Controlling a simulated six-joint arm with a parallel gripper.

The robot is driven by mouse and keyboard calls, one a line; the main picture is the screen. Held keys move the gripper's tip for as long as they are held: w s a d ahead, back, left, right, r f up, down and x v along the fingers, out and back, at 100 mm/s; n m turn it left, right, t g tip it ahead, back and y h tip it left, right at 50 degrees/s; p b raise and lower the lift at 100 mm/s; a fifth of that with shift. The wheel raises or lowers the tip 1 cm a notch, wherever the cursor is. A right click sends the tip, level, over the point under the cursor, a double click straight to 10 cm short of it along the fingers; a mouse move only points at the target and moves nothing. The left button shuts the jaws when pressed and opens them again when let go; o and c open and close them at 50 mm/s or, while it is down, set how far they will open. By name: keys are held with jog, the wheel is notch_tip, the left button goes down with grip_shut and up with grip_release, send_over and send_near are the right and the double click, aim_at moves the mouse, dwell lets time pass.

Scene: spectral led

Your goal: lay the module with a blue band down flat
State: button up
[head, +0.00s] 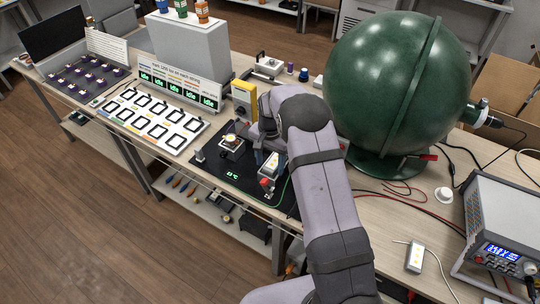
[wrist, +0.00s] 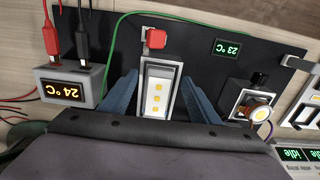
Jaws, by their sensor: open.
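My gripper (wrist: 160,80) is open, with one blue-grey finger on each side of a pale rectangular module (wrist: 157,100) in the wrist view. The module has a row of yellow LED squares on its face and sits in a grey frame on a black plate (wrist: 205,28). A gap shows beside each finger near the tips; lower down, contact cannot be told. No blue band can be made out on this module. In the head view my gripper (head: 270,152) is over the plate, and my arm hides part of it. A module with a round yellow LED (wrist: 258,112) stands to the right.
A red block (wrist: 155,38) is just beyond the frame. A green wire crosses the plate. The head view shows a large green sphere (head: 395,80), a tray of square slots (head: 155,118) and a power supply (head: 505,230).

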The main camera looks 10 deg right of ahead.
aim_at(270, 167)
jog(key=shift+f, duration=0.3)
jog(key=c, duration=1.3)
jog(key=shift+o, duration=0.2)
jog(key=shift+r, duration=0.1)
jog(key=shift+r, duration=0.25)
jog(key=shift+r+p, duration=0.35)
jog(key=shift+p, duration=0.15)
jog(key=shift+r+p, duration=0.6)
jog(key=shift+r, duration=0.3)
jog(key=shift+r, duration=0.25)
